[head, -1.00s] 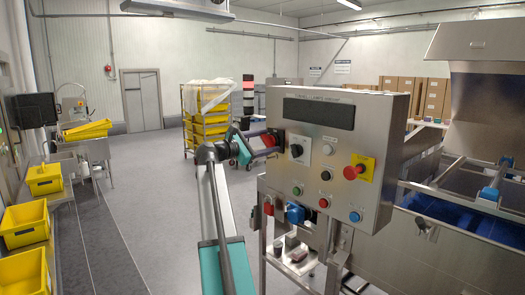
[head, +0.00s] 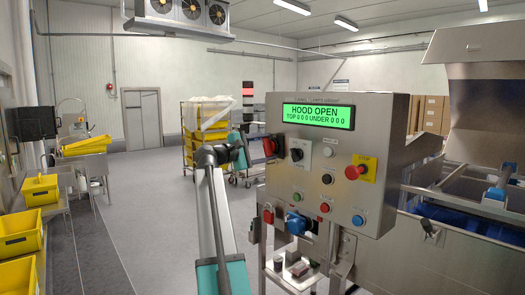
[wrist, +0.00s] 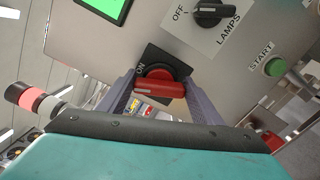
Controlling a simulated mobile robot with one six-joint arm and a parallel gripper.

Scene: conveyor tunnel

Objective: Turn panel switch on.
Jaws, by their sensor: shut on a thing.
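The panel switch is a red rotary handle (wrist: 160,88) on a black plate at the left edge of the steel control panel (head: 340,110). In the wrist view the handle lies crosswise between my gripper's fingers (wrist: 160,98), and the word ON shows beside it. My gripper (head: 262,148) is shut on this handle. In the head view the red switch (head: 272,147) is partly covered by my gripper. The panel display (head: 318,116) is lit green and reads HOOD OPEN, with TOP 0 0 0 UNDER 0 0 0 below.
A black LAMPS knob (wrist: 208,12) at OFF and a green START button (wrist: 275,67) are close by. A red stop button (head: 352,172) on a yellow plate is further right. A rack of yellow crates (head: 205,125) stands behind my arm. The floor to the left is open.

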